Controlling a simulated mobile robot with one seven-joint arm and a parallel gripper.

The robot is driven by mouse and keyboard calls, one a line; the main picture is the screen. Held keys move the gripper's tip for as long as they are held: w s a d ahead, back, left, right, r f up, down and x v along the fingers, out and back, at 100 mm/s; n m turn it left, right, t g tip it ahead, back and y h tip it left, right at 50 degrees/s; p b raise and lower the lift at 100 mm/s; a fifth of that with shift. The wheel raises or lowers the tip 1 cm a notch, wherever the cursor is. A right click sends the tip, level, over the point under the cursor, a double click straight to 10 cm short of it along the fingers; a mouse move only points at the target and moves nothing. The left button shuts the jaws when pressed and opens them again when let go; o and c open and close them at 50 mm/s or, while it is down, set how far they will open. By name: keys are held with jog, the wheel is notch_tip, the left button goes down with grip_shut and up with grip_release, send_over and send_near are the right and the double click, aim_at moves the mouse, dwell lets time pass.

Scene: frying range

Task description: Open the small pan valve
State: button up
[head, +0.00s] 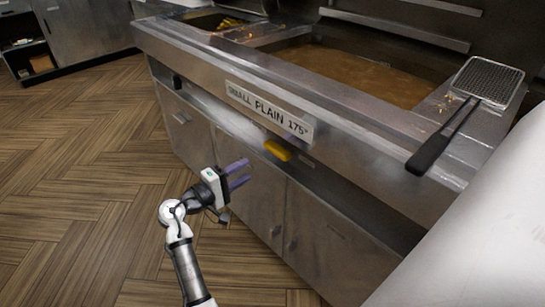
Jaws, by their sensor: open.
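My gripper (247,173) is in front of the cabinet doors, a little left of and below the yellow handle in the picture. Its two purple-grey fingers point right towards the fryer and are apart, with nothing between them. The fingers do not appear to touch the handle; the exact depth gap is hard to tell. The valve body behind the handle is hidden.
The fryer's pan (355,75) holds brown oil. A wire skimmer (487,82) lies on the right rim, its black handle (440,140) overhanging the front edge. Cabinet doors (310,235) are below. The wood floor (80,180) at left is clear. My white body covers the lower right.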

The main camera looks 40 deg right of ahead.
aim_at(273, 153)
jog(key=d, duration=0.4)
jog(key=d+b, duration=0.1)
jog(key=d, duration=0.4)
jog(key=w+d+b, duration=0.1)
jog(key=d, duration=0.3)
jog(key=shift+w+d, duration=0.1)
jog(key=shift+d, duration=0.1)
jog(key=shift+c, duration=0.3)
grip_shut()
jog(key=shift+b, duration=0.35)
